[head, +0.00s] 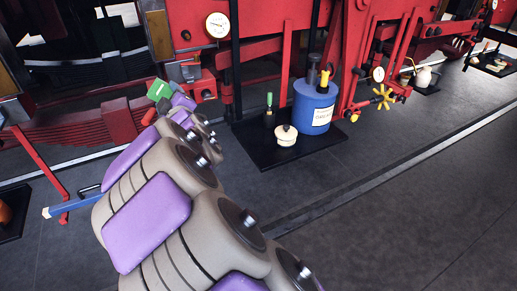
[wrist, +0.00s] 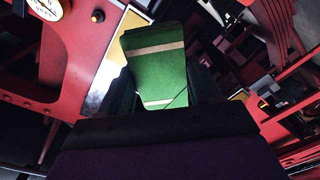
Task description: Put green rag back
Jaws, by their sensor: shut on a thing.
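The green rag (head: 158,90) shows at the far end of my arm in the head view, in front of the red machine frame. In the wrist view the green rag (wrist: 158,65) is a flat green piece with pale stripes, upright between the dark fingers. My gripper (wrist: 160,95) is shut on it and holds it up off the floor. The place where the rag belongs cannot be told from these frames.
A black mat (head: 262,148) on the floor holds a blue drum (head: 313,108), a cream pot (head: 286,136) and a green-handled tool (head: 269,103). A yellow valve wheel (head: 383,97) and a gauge (head: 217,25) are on the red frame. The grey floor at right is clear.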

